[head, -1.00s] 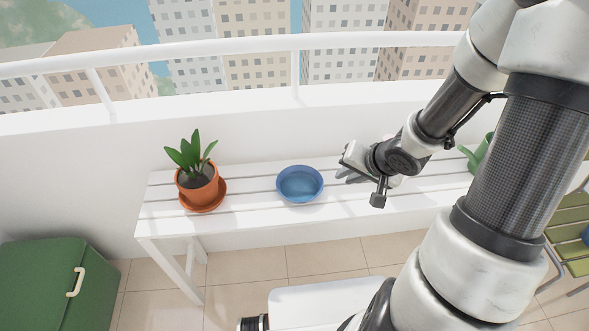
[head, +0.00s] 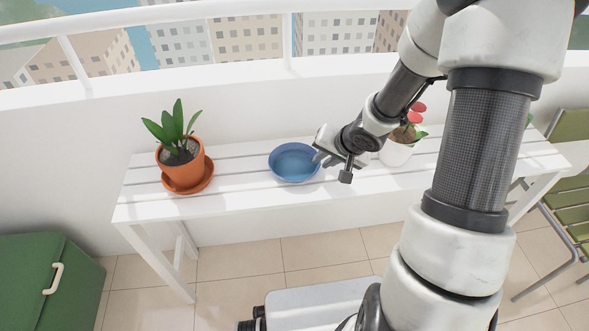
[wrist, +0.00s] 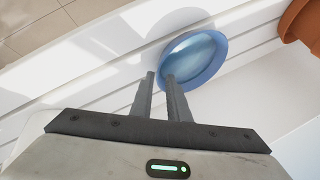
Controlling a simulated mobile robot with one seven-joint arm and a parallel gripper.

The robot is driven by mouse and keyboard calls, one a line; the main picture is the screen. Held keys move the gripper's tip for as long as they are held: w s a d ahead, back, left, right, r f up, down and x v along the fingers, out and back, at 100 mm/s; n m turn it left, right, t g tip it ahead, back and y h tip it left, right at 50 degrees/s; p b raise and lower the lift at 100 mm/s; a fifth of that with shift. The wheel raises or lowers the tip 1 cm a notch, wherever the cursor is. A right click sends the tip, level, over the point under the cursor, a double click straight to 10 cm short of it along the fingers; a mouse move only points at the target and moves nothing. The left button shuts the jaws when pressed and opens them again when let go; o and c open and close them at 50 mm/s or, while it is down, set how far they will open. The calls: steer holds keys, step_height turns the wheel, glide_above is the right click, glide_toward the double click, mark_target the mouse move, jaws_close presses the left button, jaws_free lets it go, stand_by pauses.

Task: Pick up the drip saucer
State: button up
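A round, shallow blue dish (head: 294,163) sits on the white slatted bench. A terracotta saucer (head: 190,180) lies under a potted plant at the bench's left. My gripper (head: 322,161) is at the blue dish's right rim in the head view. In the wrist view my gripper (wrist: 160,75) has its two fingers apart, with a narrow gap between them. The right finger overlaps the near edge of the blue dish (wrist: 200,58). I cannot tell whether a finger touches the rim. The dish appears to rest flat and empty.
The terracotta pot (head: 181,160) stands left of the dish. A white pot (head: 397,153) with a red-topped plant stands close behind my wrist, to the right. The bench (head: 235,195) is bare between the terracotta saucer and the dish. A green box (head: 45,285) stands at lower left.

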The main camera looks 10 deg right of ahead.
steer(key=b+x, duration=0.1)
steer(key=x, duration=0.1)
steer(key=shift+f, duration=0.35)
steer(key=shift+w+r, duration=0.1)
steer(key=shift+r, duration=0.05)
jaws_close()
steer(key=shift+r+p, duration=0.2)
steer(key=shift+p, duration=0.1)
